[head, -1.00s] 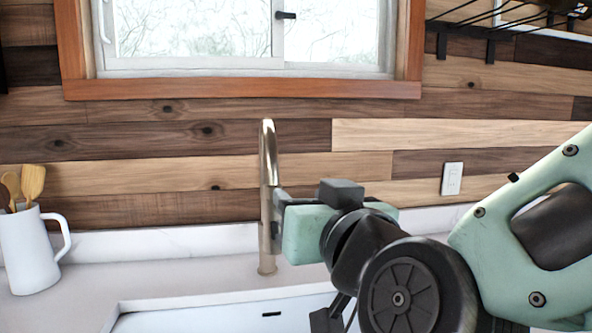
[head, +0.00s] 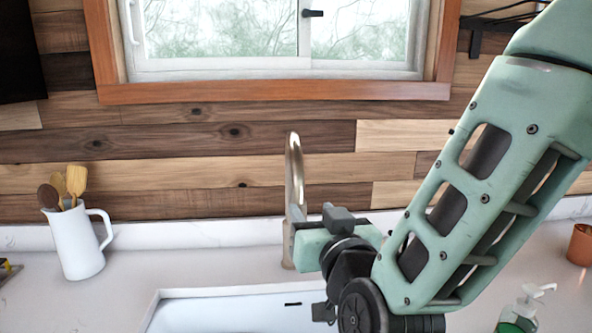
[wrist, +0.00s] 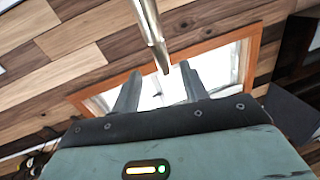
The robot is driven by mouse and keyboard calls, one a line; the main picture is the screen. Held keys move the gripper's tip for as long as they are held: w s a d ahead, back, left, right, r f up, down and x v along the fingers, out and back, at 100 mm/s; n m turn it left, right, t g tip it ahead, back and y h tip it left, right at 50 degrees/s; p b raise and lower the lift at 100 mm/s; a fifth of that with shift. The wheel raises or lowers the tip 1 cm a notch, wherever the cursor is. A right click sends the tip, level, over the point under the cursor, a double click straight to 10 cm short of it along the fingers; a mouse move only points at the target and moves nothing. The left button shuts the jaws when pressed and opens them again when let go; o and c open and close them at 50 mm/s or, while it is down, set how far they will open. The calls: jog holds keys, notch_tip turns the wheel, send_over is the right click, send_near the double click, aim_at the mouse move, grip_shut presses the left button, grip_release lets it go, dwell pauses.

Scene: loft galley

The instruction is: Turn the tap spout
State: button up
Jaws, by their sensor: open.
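The tap (head: 294,185) is a tall brushed-metal column with a curved spout. It stands behind the white sink, upright against the wood wall. My gripper (head: 291,232) is at the right side of the tap's column in the head view, and its fingers are partly hidden there. In the wrist view the tap's metal tube (wrist: 150,32) comes down from the top edge, and its end lies between the two spread fingers of my gripper (wrist: 160,88). The gripper is open. I cannot tell whether a finger touches the tap.
The white sink (head: 232,316) lies in front of the tap. A white jug (head: 75,245) with wooden utensils stands at the left. A soap bottle (head: 521,310) and a copper-coloured pot (head: 581,245) stand at the right. A window (head: 275,35) is above. The counter between jug and tap is clear.

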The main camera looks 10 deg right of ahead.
aim_at(296, 189)
jog(key=w+p, duration=0.2)
jog(key=w, duration=0.1)
jog(key=w+a+p, duration=0.1)
jog(key=w+p, duration=0.1)
jog(key=w, duration=0.2)
jog(key=w+a+p, duration=0.1)
jog(key=w+p, duration=0.1)
jog(key=w, duration=0.2)
jog(key=shift+p, duration=0.4)
grip_shut()
